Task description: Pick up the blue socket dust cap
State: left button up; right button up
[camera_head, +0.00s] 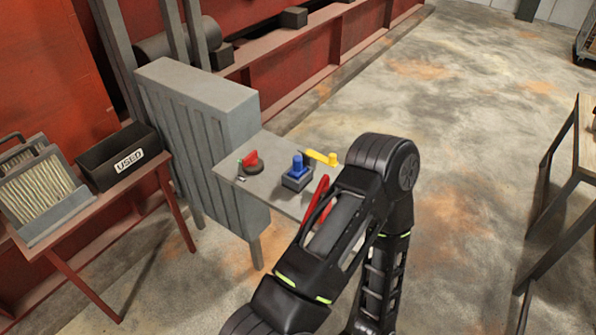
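The blue socket dust cap (298,166) stands upright on a small dark grey socket block (297,182) on the light grey shelf (232,176). It shows clearly, with my arm just to its right and in front. No gripper shows. One of my black arms rises from the bottom edge and bends beside the shelf; its other links run back down toward the bottom edge. I cannot tell which arm it is.
A red knob (250,158) and a yellow handle (322,158) flank the cap. A red bar (316,200) is partly behind my arm. A grey ribbed cabinet (190,125) stands left, then a black "USED" bin (120,157). A table (575,165) stands right; floor between is clear.

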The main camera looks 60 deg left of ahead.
aim_at(299, 170)
jog(key=k+j, duration=0.7)
jog(key=j, duration=0.25)
jog(key=k+j, duration=0.35)
jog(key=j, duration=0.1)
